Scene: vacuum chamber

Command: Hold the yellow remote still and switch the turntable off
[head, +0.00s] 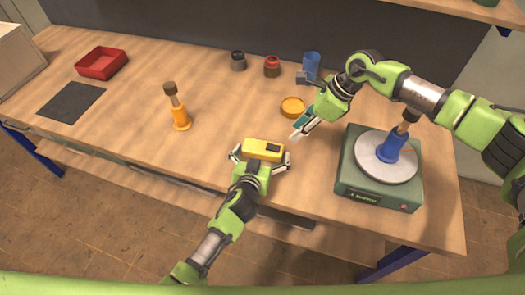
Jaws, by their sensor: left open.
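The yellow remote (263,147) lies on the wooden table near its front edge, with a dark patch on its right part. My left gripper (260,158) is open, with its fingers spread at the remote's two ends; I cannot tell whether they touch it. My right gripper (297,135) is above and to the right of the remote, its fingertips pointing down-left and apart from the remote. Whether its fingers are open or shut is too small to tell. The turntable (352,188) is a green box with a grey disc; a blue-handled brush (390,147) stands on the disc.
An orange-handled brush (180,118) stands to the left. A red tray (101,62) and a dark mat (71,101) lie at the far left. Small jars (272,66), a blue cup (311,64) and a yellow-orange dish (292,107) are behind.

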